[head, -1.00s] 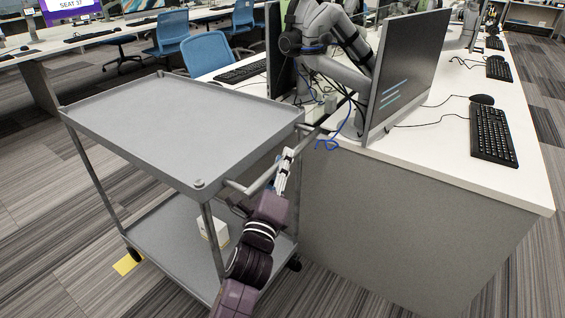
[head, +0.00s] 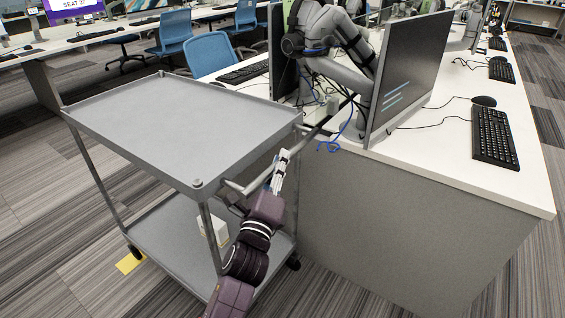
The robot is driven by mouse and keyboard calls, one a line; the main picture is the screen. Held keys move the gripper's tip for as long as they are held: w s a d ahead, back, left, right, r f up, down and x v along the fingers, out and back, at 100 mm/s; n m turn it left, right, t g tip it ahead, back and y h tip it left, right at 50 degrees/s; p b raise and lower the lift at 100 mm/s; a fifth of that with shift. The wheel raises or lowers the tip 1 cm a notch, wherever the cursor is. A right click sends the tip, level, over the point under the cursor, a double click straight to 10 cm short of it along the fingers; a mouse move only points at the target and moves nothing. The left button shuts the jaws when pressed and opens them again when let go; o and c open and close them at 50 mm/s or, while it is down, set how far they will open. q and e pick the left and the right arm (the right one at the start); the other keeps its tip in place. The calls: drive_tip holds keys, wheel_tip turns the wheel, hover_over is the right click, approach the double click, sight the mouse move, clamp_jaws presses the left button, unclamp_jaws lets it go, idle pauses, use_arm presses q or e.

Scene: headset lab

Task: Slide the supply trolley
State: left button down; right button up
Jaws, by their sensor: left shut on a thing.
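The supply trolley (head: 180,125) is a grey two-shelf cart at the left, standing upright on the carpet. Its lower shelf (head: 170,240) carries a small pale box (head: 214,231). A bar handle (head: 262,175) runs along its right end, facing the desk. My left gripper (head: 280,170) is shut on this handle, near its middle; the fingertips are small and partly merge with the bar. My purple left arm comes up from the bottom, in front of the trolley's near right leg. My right gripper is not in view.
A white-topped desk (head: 430,180) with a grey side panel stands close to the trolley's right. It carries a monitor (head: 410,75), a keyboard (head: 494,137) and a grey robot arm (head: 335,60). Blue chairs (head: 208,52) stand behind. Open carpet (head: 40,220) lies left, with a yellow floor mark (head: 130,261).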

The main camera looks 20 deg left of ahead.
use_arm(q)
drive_tip(key=c, duration=1.8)
unclamp_jaws()
drive_tip(key=shift+c, duration=0.2)
drive_tip(key=v, duration=1.2)
